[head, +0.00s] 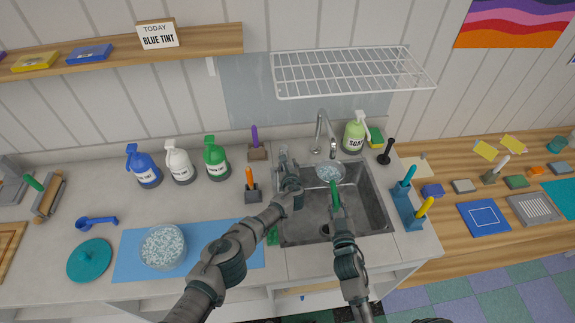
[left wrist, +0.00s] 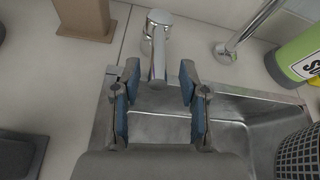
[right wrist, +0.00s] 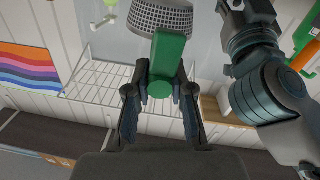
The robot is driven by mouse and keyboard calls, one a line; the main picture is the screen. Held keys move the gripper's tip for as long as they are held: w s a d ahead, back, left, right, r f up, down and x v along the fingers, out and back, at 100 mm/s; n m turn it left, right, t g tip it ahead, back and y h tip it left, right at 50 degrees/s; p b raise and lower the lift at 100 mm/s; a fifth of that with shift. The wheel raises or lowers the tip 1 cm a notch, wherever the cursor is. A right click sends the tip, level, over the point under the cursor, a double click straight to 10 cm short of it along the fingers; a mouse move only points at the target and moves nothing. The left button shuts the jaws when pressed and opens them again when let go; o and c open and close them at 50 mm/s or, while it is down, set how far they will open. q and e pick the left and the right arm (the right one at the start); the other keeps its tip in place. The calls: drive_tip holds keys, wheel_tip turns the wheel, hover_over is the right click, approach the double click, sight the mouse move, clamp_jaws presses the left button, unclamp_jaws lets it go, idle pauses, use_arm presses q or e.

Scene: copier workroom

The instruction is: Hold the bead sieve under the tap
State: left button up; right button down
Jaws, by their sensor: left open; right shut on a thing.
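The bead sieve (head: 330,172), a round mesh bowl with a green handle (right wrist: 168,62), is over the sink, just below the tap spout's end in the head view. My right gripper (head: 336,212) is shut on the green handle; the mesh (right wrist: 160,18) shows beyond it in the right wrist view. The chrome tap (head: 319,130) stands behind the sink; no water shows. My left gripper (head: 290,172) is open at the sink's back left. In the left wrist view a chrome lever (left wrist: 157,50) appears between its fingers; contact cannot be told. The sieve's contents are unclear.
The sink (head: 300,222) is below both grippers. A soap bottle (head: 354,135) stands right of the tap, and a rack (head: 350,72) hangs above. A bowl of pale beads (head: 163,247) stands on a blue mat (head: 128,262). A blue holder (head: 408,210) stands right of the sink.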

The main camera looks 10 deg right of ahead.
use_arm(q)
drive_tip(key=shift+w, duration=0.3)
clamp_jaws()
idle(0.3)
drive_tip(key=shift+a+f+m+h, duration=0.15)
drive_tip(key=shift+a+m+h, duration=0.35)
drive_tip(key=shift+h, duration=0.1)
drive_tip(key=shift+w+a+m+g+h, duration=0.15)
drive_tip(key=shift+a+m+g+h, duration=0.25)
drive_tip(key=shift+a+m+h, duration=0.35)
drive_tip(key=shift+d, duration=0.1)
